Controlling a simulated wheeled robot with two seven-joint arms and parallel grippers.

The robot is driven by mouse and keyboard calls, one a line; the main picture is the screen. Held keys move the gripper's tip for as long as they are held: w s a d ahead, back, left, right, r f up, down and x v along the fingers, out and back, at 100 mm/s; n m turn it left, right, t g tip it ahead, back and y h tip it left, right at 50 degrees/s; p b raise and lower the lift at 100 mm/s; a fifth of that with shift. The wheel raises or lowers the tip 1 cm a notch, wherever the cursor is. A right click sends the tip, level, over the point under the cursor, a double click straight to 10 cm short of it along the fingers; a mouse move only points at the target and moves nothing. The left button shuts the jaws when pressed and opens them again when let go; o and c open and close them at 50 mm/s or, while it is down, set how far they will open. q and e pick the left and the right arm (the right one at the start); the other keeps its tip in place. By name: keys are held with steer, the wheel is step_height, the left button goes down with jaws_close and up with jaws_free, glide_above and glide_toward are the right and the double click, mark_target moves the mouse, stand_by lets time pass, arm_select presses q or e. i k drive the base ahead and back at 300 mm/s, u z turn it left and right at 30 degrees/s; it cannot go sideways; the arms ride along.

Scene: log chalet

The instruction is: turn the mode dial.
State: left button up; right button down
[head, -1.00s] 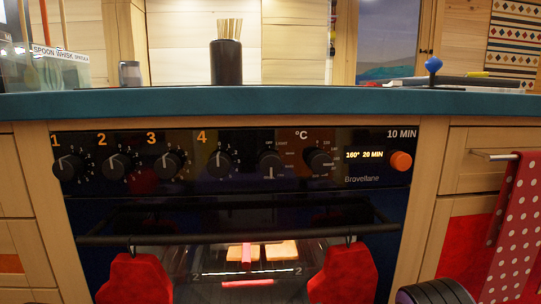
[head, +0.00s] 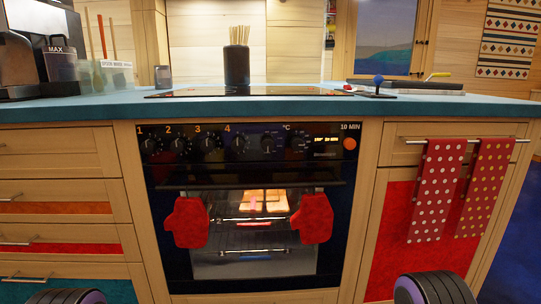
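The oven's black control panel (head: 250,156) faces me below the counter. Its mode dial (head: 268,144) is a round black knob between the numbered hob dials and the °C dial (head: 297,143). A pale mark shows on the lower part of the mode dial, but it is too small to read exactly. Numbered hob dials, such as dial 4 (head: 237,144), stand to its left. A lit display (head: 326,139) and an orange knob (head: 349,144) are to its right. Neither of my grippers is in view; nothing touches the dial.
The oven handle (head: 250,185) runs below the panel, with a red mitt (head: 187,222) hanging left and another red mitt (head: 311,218) right. Dotted towels (head: 437,190) hang on a rail at right. The counter (head: 180,109) juts above. The space before the dials looks clear.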

mark_target(267, 144)
steer(key=k, duration=0.2)
steer(key=z, duration=1.7)
steer(key=i, duration=0.95)
steer(key=u, duration=1.75)
